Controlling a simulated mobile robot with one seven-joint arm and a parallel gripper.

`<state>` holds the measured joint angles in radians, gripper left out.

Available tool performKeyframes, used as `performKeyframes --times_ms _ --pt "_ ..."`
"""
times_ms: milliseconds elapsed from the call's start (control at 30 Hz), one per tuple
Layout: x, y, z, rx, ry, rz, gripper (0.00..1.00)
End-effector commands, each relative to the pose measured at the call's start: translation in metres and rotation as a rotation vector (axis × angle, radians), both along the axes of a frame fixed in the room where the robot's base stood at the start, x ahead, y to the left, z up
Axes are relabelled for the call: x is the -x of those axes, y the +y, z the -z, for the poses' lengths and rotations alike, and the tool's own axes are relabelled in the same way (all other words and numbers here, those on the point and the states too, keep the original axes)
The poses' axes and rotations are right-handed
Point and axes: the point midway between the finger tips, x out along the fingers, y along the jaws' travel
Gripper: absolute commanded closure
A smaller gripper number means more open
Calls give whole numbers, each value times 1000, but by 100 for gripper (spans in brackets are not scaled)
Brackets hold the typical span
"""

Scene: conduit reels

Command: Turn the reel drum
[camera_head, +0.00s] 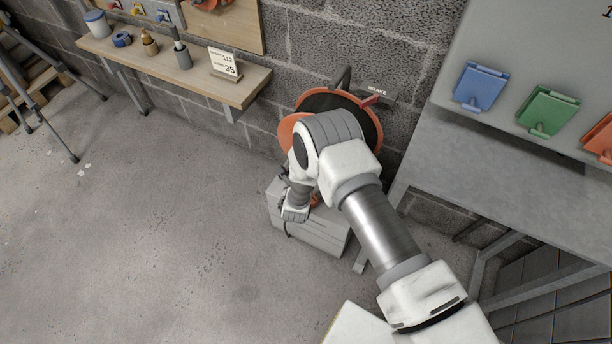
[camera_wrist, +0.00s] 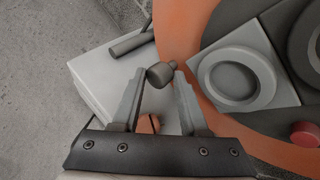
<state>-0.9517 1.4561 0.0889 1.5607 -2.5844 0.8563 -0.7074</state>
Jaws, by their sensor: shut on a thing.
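The reel drum has orange flanges (camera_head: 292,128) and a dark core (camera_head: 325,102); it stands against the block wall, partly hidden by my arm in the head view. In the wrist view its orange face (camera_wrist: 185,28) fills the right side. My gripper (camera_wrist: 159,78) is beside that face, with its fingers on either side of a short dark grey knob (camera_wrist: 160,72), shut on it. How the knob joins the reel is hidden. In the head view my fingers are not clear.
A pale grey box (camera_head: 325,232) stands on the floor below the reel. A red lever (camera_head: 371,100) is by the BRAKE label. A wooden shelf (camera_head: 140,60) with jars and a number card (camera_head: 224,63) is at left. A grey bench (camera_head: 480,170) is at right.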

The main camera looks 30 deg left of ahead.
Motion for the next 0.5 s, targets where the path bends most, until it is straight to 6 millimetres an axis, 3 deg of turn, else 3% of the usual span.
performKeyframes --times_ms 467,500 --pt "0 2 -2 -9 -3 1 100" --pt "0 2 -2 -9 -3 1 50"
